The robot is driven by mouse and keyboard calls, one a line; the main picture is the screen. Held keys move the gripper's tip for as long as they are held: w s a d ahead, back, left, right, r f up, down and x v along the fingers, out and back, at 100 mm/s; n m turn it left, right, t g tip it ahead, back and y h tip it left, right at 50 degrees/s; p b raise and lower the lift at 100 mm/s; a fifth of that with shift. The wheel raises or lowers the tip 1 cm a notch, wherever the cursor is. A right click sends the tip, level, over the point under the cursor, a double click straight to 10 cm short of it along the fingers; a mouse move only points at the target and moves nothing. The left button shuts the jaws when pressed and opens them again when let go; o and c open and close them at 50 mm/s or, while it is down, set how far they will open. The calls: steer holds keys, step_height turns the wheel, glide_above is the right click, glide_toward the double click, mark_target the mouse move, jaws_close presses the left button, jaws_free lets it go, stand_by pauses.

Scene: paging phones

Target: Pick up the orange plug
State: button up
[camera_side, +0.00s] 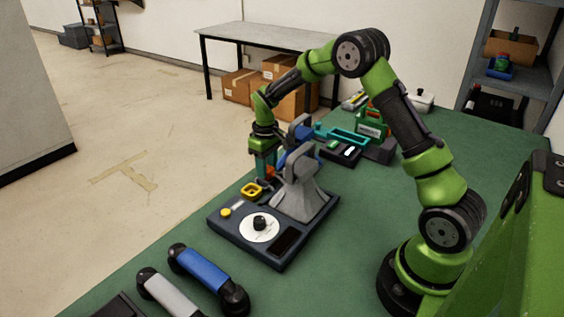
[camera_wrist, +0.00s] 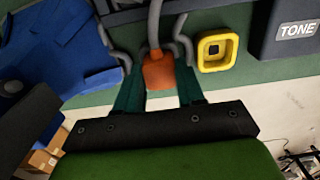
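The orange plug (camera_wrist: 158,71) hangs at the end of a grey cord in the wrist view. It lies between the two teal fingers of my gripper (camera_wrist: 161,82), closer to the left finger. The fingers are apart, with a narrow gap visible on the right side of the plug; contact on the left side is unclear. In the side view my gripper (camera_side: 264,170) points down beside the grey stand on the dark base. A small bit of the orange plug (camera_side: 268,173) shows there, mostly hidden by the fingers.
A yellow square ring (camera_wrist: 217,48) is right of the plug, and a box marked TONE (camera_wrist: 291,27) beyond it. A blue object (camera_wrist: 60,50) is close on the left. The grey stand (camera_side: 301,190) rises beside my gripper. Blue (camera_side: 203,266) and grey (camera_side: 168,294) handsets lie in front.

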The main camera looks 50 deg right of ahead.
steer(key=c, duration=0.4)
steer(key=shift+o, duration=0.2)
step_height(320, 180, up, 9)
steer(key=a+r, duration=0.2)
steer(key=a, duration=0.4)
steer(key=shift+a+f, duration=0.15)
steer(key=shift+f, duration=1.55)
steer(key=shift+a+f, duration=0.2)
steer(key=shift+f, duration=1.55)
steer(key=shift+a+f, duration=0.15)
steer(key=shift+f, duration=1.55)
